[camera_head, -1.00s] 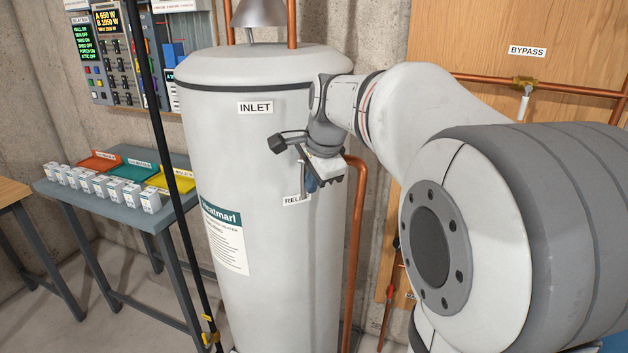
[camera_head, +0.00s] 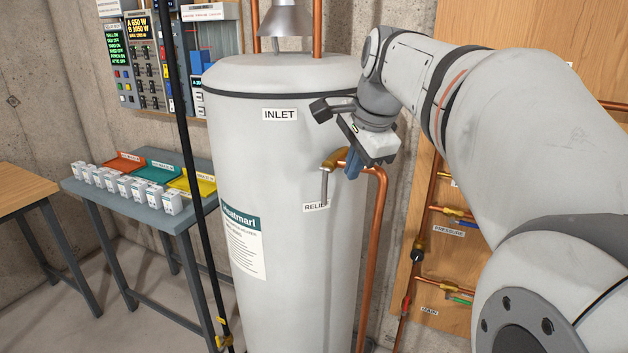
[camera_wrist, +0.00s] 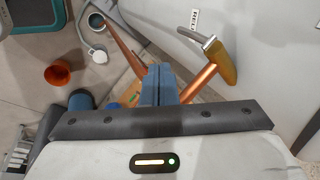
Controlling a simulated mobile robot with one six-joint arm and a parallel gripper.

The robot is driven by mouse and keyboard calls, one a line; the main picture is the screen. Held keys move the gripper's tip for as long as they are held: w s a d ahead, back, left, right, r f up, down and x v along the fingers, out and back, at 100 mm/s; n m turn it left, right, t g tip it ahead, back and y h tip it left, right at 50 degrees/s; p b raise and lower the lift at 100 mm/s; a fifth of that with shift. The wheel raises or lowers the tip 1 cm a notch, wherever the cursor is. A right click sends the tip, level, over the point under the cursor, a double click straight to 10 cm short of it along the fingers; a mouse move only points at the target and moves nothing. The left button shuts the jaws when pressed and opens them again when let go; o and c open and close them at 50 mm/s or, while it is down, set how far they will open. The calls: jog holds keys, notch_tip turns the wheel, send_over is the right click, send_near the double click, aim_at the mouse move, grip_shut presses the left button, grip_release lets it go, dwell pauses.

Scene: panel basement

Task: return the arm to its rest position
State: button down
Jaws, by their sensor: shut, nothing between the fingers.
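My arm reaches from the right side of the head view, with its wrist in front of the upper right of the white water heater tank. My gripper (camera_head: 353,168) points downward just right of the tank, near the brass relief valve (camera_head: 336,159). Its blue fingers are partly hidden by the wrist in the head view. In the wrist view my gripper (camera_wrist: 158,72) shows its two blue fingers pressed together with nothing between them. The brass relief valve with its grey lever (camera_wrist: 205,42) lies right of the fingers there, apart from them.
The heater tank (camera_head: 285,220) stands close by my wrist. A copper pipe (camera_head: 370,270) runs down beside it. A wooden panel with valves (camera_head: 440,275) is behind my arm. A grey table (camera_head: 130,208) holds white boxes and coloured trays. An orange pot (camera_wrist: 58,73) stands on the floor.

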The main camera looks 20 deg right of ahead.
jog(key=s+a+f+n+g, duration=0.1)
jog(key=s+a+f+n, duration=0.2)
jog(key=s+f+n, duration=0.5)
jog(key=s+a+f+n+g, duration=0.1)
jog(key=s+a+f+n, duration=0.2)
jog(key=s+f+n, duration=0.4)
notch_tip(320, 180, down, 6)
jog(key=shift+s+a+f+n+h, duration=0.1)
jog(key=shift+s+a+n+h, duration=0.25)
jog(key=shift+s, duration=0.4)
